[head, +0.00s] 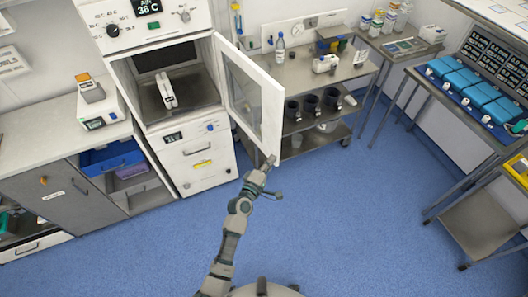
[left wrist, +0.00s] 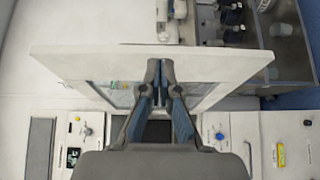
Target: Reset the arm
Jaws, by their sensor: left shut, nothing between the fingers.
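My left arm reaches up from the bottom middle of the head view. Its gripper (head: 268,163) is close to the lower edge of the open cabinet door (head: 272,118). In the left wrist view the gripper (left wrist: 153,68) has its two fingers together and empty, in front of the door's white edge (left wrist: 85,62). I cannot tell whether the fingertips touch the door. My right gripper is in neither view.
The white cabinet (head: 195,150) stands open, with a white-handled item (head: 166,90) inside. A steel shelf table (head: 300,75) with a bottle stands right of the door. Blue packs (head: 480,90) lie on a table at far right. The blue floor (head: 345,215) is clear.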

